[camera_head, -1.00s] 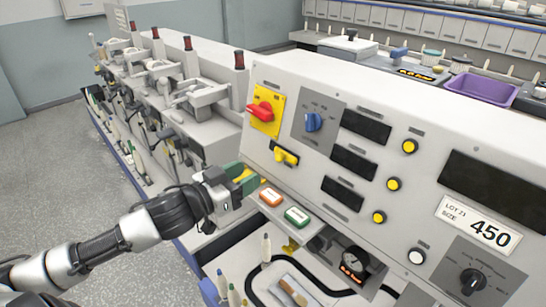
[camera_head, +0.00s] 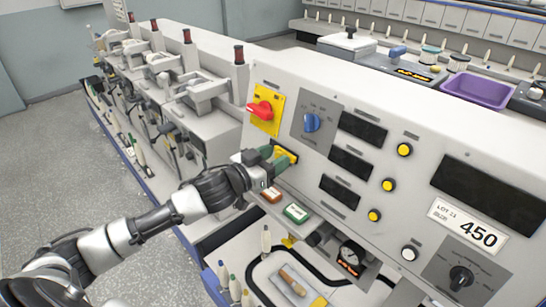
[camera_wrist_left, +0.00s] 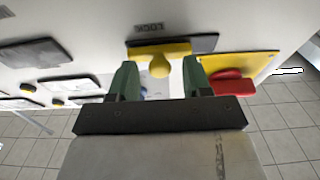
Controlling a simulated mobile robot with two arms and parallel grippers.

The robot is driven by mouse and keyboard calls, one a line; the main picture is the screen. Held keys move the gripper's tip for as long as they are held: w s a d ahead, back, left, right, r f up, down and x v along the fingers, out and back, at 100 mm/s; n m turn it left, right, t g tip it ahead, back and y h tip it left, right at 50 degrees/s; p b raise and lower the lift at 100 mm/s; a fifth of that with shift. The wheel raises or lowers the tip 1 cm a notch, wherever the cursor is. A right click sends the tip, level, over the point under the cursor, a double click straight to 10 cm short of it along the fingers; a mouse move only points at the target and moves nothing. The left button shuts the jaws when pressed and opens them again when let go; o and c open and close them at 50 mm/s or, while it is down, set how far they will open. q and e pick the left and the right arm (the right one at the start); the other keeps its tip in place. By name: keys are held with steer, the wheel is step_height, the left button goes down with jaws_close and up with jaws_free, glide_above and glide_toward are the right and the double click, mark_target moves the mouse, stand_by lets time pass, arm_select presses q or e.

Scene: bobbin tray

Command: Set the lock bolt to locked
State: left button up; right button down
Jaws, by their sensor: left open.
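The lock bolt is a yellow piece on a dark plate on the slanted grey panel. In the head view the lock bolt (camera_head: 285,157) is mostly hidden behind my left gripper (camera_head: 277,157). In the left wrist view the bolt's yellow knob (camera_wrist_left: 160,66) stands between the two green fingers of my left gripper (camera_wrist_left: 160,82), with gaps on both sides. The word LOCK is printed on the panel beside the bolt, upside down in this view. The left gripper is open. My right gripper is not in view.
A red rotary switch (camera_head: 260,109) on a yellow plate sits just above the bolt, close to one finger in the left wrist view (camera_wrist_left: 230,76). A blue knob (camera_head: 312,122) is to its right.

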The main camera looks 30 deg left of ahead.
arm_select(q)
jaws_close()
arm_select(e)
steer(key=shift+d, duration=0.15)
arm_select(q)
steer(key=a, duration=0.1)
steer(key=w+a, duration=0.1)
steer(key=a, duration=0.2)
steer(key=shift+w+a, duration=0.3)
steer(key=shift+a, duration=0.05)
steer(key=shift+d+r, duration=0.1)
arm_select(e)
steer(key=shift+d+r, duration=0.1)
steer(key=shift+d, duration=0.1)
arm_select(q)
steer(key=shift+c, duration=1.3)
jaws_free()
steer(key=shift+o, duration=1.3)
steer(key=shift+a, duration=0.2)
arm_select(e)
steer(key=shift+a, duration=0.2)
arm_select(q)
steer(key=shift+s+d, duration=0.1)
